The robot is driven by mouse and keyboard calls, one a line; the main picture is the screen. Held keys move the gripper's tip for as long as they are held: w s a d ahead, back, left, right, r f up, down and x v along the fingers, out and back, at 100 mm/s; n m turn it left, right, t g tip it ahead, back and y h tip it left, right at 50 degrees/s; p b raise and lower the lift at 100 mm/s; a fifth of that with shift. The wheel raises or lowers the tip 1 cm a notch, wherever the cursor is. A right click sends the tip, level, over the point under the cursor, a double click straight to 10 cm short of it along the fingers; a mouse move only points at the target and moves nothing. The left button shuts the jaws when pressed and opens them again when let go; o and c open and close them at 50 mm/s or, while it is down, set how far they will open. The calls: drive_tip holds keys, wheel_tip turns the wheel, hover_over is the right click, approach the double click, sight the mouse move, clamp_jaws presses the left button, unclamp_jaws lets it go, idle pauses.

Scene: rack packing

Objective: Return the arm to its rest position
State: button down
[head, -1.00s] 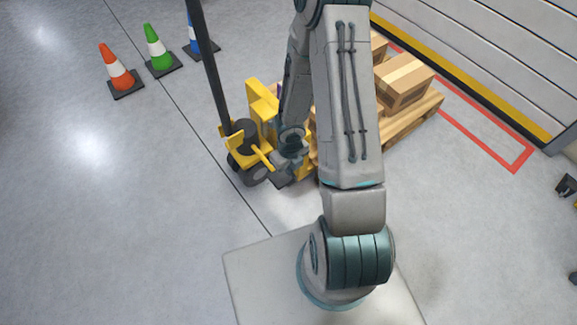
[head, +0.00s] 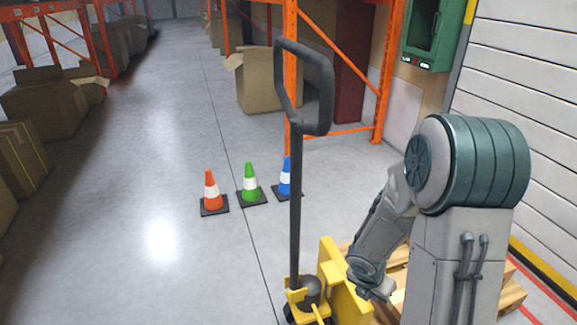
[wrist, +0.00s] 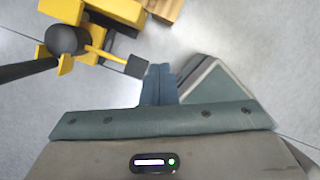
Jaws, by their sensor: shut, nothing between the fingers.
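My arm bends at a large teal elbow on the right of the head view, and its forearm hangs down to the left. My gripper shows in the wrist view (wrist: 160,84) as two blue-grey fingers closed together, with nothing between them. The fingers point down over the grey floor. In the head view the wrist end hangs in front of the yellow pallet jack (head: 343,285); the fingertips are hard to make out there. I cannot tell the gap between wrist and jack.
The jack's dark handle (head: 296,190) rises left of my forearm. A wooden pallet (head: 507,297) lies behind my arm. Orange (head: 212,190), green (head: 250,183) and blue (head: 285,178) cones stand beyond. Orange racking (head: 290,75) and cardboard boxes (head: 262,80) are farther back. The left aisle floor is clear.

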drive_tip(key=s+r+m+p, duration=0.2)
drive_tip(key=r+m+p, duration=0.2)
drive_tip(key=r+m, duration=0.55)
drive_tip(key=s+r+m+p, duration=0.3)
drive_tip(key=r+m+p, duration=0.2)
drive_tip(key=r, duration=0.9)
drive_tip(key=s+a+r+m+y+p, duration=0.1)
drive_tip(key=s+a+r+m+p, duration=0.1)
drive_tip(key=r+m, duration=0.2)
drive_tip(key=s+a+r+m+y+p, duration=0.1)
drive_tip(key=s+a+r+m+p, duration=0.1)
drive_tip(key=r, duration=0.5)
drive_tip(key=s+a+r+m+t+y+p, duration=0.1)
drive_tip(key=s+a+r+m+p, duration=0.2)
drive_tip(key=m, duration=0.4)
wheel_tip(320, 180, up, 3)
drive_tip(key=shift+s+f+p, duration=0.2)
drive_tip(key=shift+s+p, duration=0.25)
drive_tip(key=shift+s, duration=0.25)
drive_tip(key=shift+d, duration=0.2)
